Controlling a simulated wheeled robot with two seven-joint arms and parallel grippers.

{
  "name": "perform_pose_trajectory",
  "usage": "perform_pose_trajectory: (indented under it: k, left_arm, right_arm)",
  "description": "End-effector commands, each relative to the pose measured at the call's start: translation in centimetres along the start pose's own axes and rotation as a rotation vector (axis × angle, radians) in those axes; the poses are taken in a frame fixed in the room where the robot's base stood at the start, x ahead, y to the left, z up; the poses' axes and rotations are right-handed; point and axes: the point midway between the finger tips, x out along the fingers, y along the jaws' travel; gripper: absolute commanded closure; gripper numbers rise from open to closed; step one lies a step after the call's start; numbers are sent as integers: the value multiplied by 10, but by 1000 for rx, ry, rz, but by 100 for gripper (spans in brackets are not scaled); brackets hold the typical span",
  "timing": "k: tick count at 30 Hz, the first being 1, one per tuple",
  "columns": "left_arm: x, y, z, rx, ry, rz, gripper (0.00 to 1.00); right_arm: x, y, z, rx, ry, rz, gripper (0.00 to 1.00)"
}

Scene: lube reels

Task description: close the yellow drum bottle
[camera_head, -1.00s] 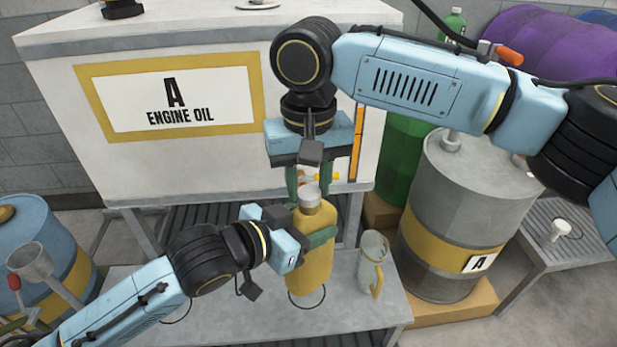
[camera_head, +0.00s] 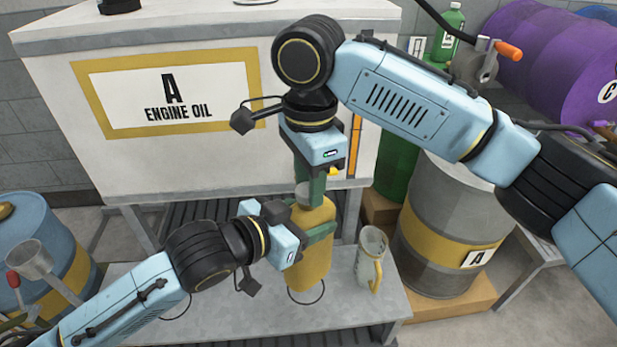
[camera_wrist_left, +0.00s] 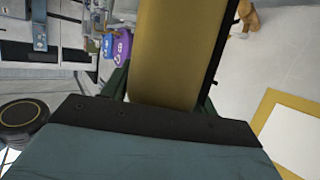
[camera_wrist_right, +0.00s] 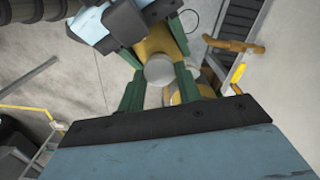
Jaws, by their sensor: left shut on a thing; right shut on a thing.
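The yellow drum bottle (camera_head: 310,268) stands upright over a ring mark on the low grey bench (camera_head: 225,310). My left gripper (camera_head: 312,236) is shut on the bottle's body from the left side; the body fills the middle of the left wrist view (camera_wrist_left: 176,50). My right gripper (camera_head: 310,190) points down from above, its fingers shut on the grey-white cap (camera_wrist_right: 159,70) at the bottle's top. The fingers partly hide the cap in the head view, and I cannot tell how tightly it is seated on the neck.
A clear jug with a yellow handle (camera_head: 371,258) stands close right of the bottle. Behind is the white engine oil cabinet (camera_head: 230,150). A grey drum with a yellow band (camera_head: 440,225) stands right. A funnel (camera_head: 28,255) and blue drum (camera_head: 45,235) are at left.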

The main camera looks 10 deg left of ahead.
Motion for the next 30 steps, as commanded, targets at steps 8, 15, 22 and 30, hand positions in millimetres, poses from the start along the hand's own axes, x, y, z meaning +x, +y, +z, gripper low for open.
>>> perform_pose_trajectory:
  k: [8, 15, 22, 30]
  left_arm:
    - [0, 0, 0, 0, 1, 0, 100]
    - [0, 0, 0, 0, 1, 1, 100]
    - [0, 0, 0, 0, 1, 1, 100]
    - [0, 0, -1, 0, 2, 0, 100]
  right_arm:
    - [0, 1, 1, 510, -3, -1, 90]
    - [0, 2, 1, 685, -1, -3, 90]
    - [0, 1, 1, 686, -1, -4, 90]
    - [0, 2, 1, 684, -1, -3, 44]
